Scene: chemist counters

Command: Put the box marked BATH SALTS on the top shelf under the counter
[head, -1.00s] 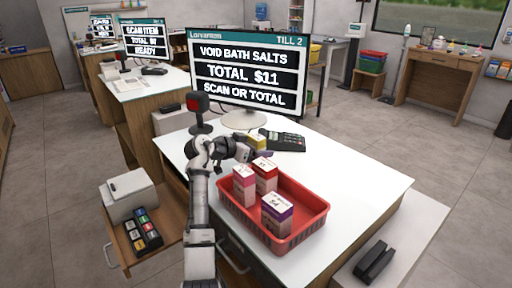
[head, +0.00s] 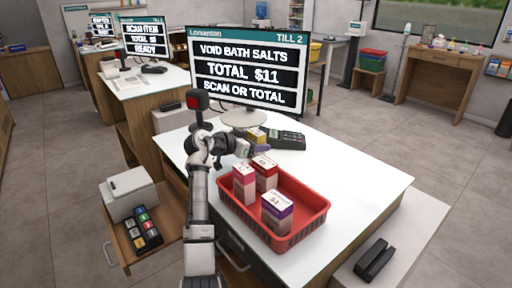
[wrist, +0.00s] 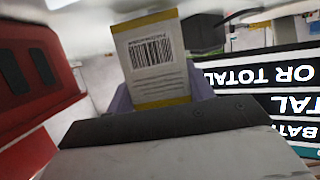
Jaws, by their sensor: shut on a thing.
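My gripper (head: 258,146) is shut on a small white box with yellow edges (head: 257,134), held over the counter (head: 345,175) behind the red basket. In the wrist view the box (wrist: 153,62) shows a barcode side between the purple fingers of my gripper (wrist: 160,92). No name can be read on it, so I cannot tell whether it is marked BATH SALTS. The till screen (head: 248,70) reads VOID BATH SALTS, TOTAL $11. The top shelf under the counter cannot be made out clearly.
An open drawer (head: 122,240) juts out at the left. The counter's right side is clear.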

